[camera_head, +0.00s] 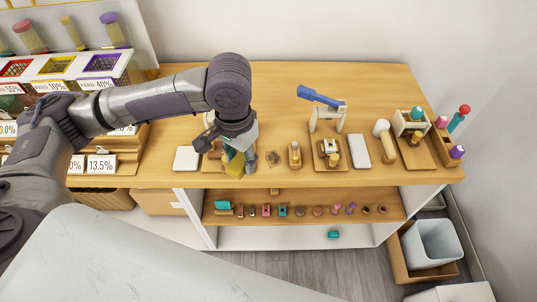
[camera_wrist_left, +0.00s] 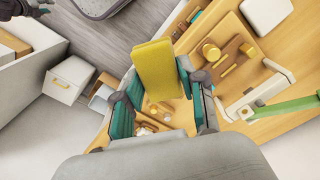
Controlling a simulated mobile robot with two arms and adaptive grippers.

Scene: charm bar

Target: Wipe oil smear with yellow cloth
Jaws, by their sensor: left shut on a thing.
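My left gripper (camera_head: 237,160) is shut on the yellow cloth (camera_head: 235,167), just over the front of the wooden counter (camera_head: 300,90). In the left wrist view the yellow cloth (camera_wrist_left: 158,68) stands up as a thick block between the teal fingers of the gripper (camera_wrist_left: 160,90). A small dark brown patch (camera_head: 272,158), which looks like the oil smear, lies on the counter just right of the gripper. I cannot tell whether the cloth touches the counter. Dark parts at the upper left edge of the wrist view may be my right gripper; its state is unclear.
A white pad (camera_head: 186,158) lies left of the gripper. To the right stand a small wooden holder (camera_head: 294,154), a press with a blue lever (camera_head: 320,97), a white slab (camera_head: 360,151) and a wooden tray (camera_head: 416,154). The counter behind the gripper is clear.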

